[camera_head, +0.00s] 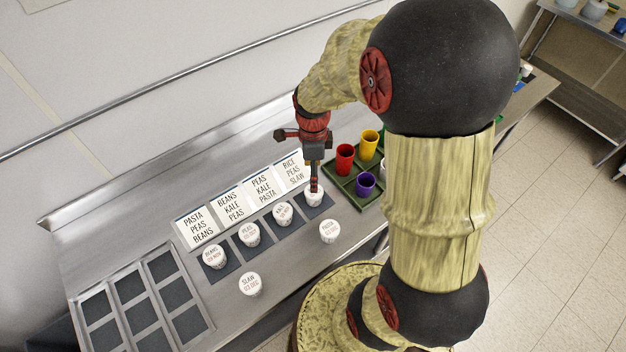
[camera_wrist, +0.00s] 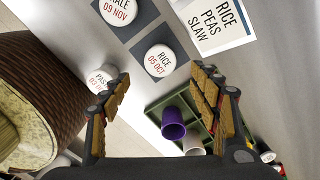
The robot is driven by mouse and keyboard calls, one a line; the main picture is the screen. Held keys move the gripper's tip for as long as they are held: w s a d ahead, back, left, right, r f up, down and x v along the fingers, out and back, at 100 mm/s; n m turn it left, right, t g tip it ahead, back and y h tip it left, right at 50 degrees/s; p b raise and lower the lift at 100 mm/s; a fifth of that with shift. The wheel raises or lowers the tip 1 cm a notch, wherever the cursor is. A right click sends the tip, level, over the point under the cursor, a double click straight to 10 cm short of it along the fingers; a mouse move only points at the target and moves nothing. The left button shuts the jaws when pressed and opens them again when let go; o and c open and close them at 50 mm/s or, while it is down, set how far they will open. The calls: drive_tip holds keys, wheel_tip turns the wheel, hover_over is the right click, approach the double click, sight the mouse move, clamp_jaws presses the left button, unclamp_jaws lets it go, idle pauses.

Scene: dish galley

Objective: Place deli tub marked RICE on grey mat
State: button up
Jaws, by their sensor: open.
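The white deli tub marked RICE, 05 OCT, (camera_wrist: 160,60) stands upright on a dark grey square mat (camera_wrist: 178,37), below the card reading RICE, PEAS, SLAW. In the head view the same tub (camera_head: 314,199) is partly hidden by my gripper (camera_head: 314,184), which points down just above it. In the wrist view my gripper (camera_wrist: 163,72) is open and empty. Its fingertips lie to either side of the RICE lid in the picture. I cannot tell whether a finger touches the tub.
BEANS (camera_head: 215,257), PEAS (camera_head: 249,234) and KALE (camera_head: 283,213) tubs stand on mats in the same row. PASTA (camera_head: 329,231) and SLAW (camera_head: 250,284) stand on bare steel in front. A green tray (camera_head: 345,184) with coloured cups is right; a compartmented metal tray (camera_head: 160,276) is left.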

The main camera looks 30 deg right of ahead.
drive_tip(key=s+a+r+n+t, duration=0.2)
drive_tip(key=s+a+r+n, duration=0.2)
drive_tip(key=r+n, duration=0.3)
drive_tip(key=s+a+r+n+t, duration=0.1)
drive_tip(key=s+a+r+n, duration=0.3)
drive_tip(key=r+n, duration=0.4)
drive_tip(key=s+a+r+n+t, duration=0.2)
drive_tip(key=s+a+r+n, duration=0.1)
drive_tip(key=r+n, duration=0.4)
drive_tip(key=shift+s+a+r+n+t, duration=0.2)
drive_tip(key=shift+s+a+n+t, duration=0.15)
drive_tip(key=shift+s+n, duration=0.65)
drive_tip(key=shift+w+f, duration=0.1)
drive_tip(key=shift+w, duration=0.2)
wheel_tip(320, 180, down, 7)
drive_tip(key=b, duration=0.7)
drive_tip(key=shift+f, duration=0.15)
